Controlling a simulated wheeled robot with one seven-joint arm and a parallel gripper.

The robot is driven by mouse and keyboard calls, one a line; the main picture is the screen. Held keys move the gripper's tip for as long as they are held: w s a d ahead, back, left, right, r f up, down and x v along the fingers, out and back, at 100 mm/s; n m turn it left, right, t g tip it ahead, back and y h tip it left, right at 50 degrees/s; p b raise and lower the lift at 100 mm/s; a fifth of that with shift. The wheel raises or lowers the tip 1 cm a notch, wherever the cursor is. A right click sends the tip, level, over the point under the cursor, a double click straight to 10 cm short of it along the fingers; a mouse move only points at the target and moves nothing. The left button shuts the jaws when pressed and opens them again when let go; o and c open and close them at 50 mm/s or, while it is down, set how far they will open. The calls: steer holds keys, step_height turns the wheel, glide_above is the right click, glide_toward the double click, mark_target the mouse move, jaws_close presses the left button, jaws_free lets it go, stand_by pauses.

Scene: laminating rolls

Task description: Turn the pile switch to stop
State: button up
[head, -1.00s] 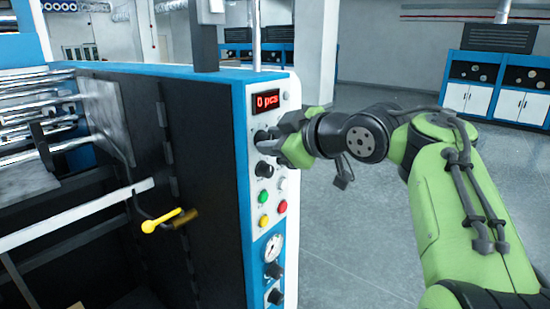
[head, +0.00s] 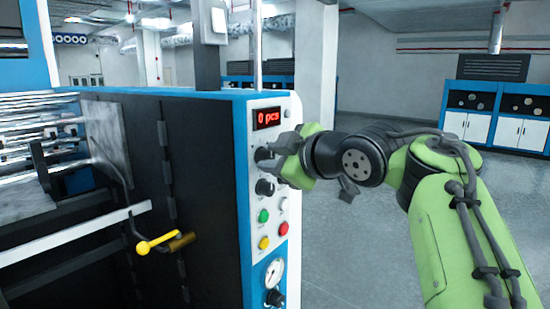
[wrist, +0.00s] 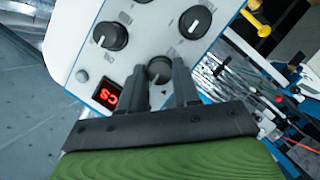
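The control panel (head: 285,225) is the white front of the blue machine. It carries a dark upper knob (head: 262,154) below the red display and a second dark knob (head: 265,187) under it. My gripper (head: 280,152) is at the upper knob, coming from the right. In the wrist view, my two dark fingers (wrist: 168,82) stand apart, with a knob (wrist: 159,70) at their tips and bare panel visible in the gap. I cannot tell whether they touch it. Two more knobs (wrist: 110,35) (wrist: 195,20) are clear of the fingers. The labels are too small to read.
Green (head: 264,216), yellow (head: 264,243) and red (head: 283,228) buttons and a gauge (head: 274,272) are lower on the panel. A yellow handle (head: 158,243) sticks out at the left. The floor to the right is free.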

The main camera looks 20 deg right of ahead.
steer(key=o, duration=0.4)
steer(key=p+v, duration=0.4)
steer(key=v, duration=1.1)
steer(key=shift+s, duration=0.35)
steer(key=shift+d+r, duration=0.1)
